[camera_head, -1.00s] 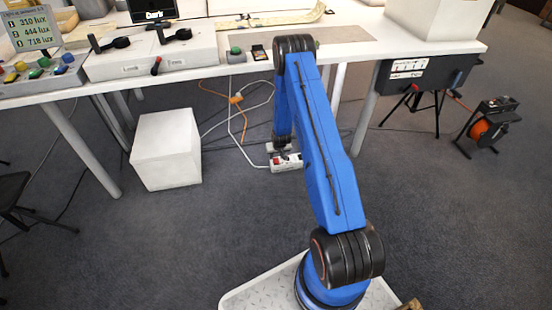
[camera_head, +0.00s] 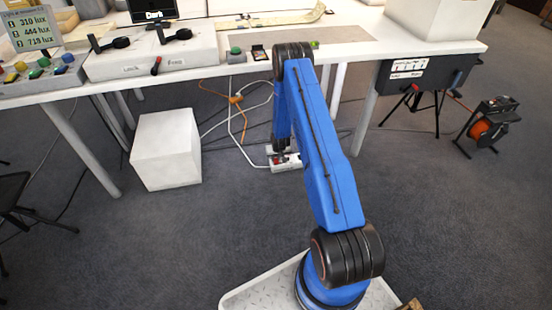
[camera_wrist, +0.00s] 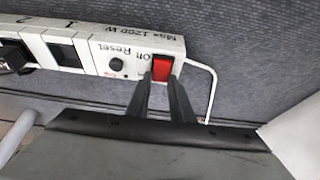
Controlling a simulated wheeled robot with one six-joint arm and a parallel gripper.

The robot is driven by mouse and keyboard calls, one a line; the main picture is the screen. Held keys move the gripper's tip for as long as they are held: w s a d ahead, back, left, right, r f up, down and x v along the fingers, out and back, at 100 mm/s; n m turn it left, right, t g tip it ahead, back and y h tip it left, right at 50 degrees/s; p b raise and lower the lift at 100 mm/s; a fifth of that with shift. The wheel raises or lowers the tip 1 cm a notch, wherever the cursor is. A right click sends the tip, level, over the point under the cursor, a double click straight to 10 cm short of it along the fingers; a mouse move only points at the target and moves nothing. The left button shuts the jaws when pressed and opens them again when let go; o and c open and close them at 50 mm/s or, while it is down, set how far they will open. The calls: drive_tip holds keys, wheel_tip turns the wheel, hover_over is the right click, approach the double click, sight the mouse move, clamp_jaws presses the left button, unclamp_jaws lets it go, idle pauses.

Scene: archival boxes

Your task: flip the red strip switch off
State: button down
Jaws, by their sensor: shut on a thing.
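The white power strip (camera_wrist: 205,135) is not fully in view; in the wrist view its body (camera_wrist: 90,52) runs across the top, with black numbered sockets and a round Reset button (camera_wrist: 117,64). The red strip switch (camera_wrist: 162,66) sits near its right end. My gripper (camera_wrist: 161,80) has its two dark fingers at the switch's lower part, one on each side, shut on it. The fingertips hide part of the switch's edges and label. In the head view the strip (camera_head: 292,163) lies on the carpet below the table, partly hidden by my arm.
A white cube (camera_head: 166,150) stands on the floor left of the strip. White and orange cables (camera_head: 238,98) hang down near it. The white table (camera_head: 420,45) and its legs stand above and behind. A cable reel (camera_head: 487,128) stands far right.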

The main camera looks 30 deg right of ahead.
drive_tip(key=shift+s, duration=0.1)
drive_tip(key=shift+s+t+h, duration=0.15)
drive_tip(key=shift+t+h, duration=0.15)
drive_tip(key=shift+t, duration=0.5)
drive_tip(key=c, duration=1.6)
unclamp_jaws()
drive_tip(key=shift+o, duration=0.2)
drive_tip(key=v, duration=1.7)
drive_tip(key=shift+r, duration=0.2)
drive_tip(key=shift+s, duration=0.1)
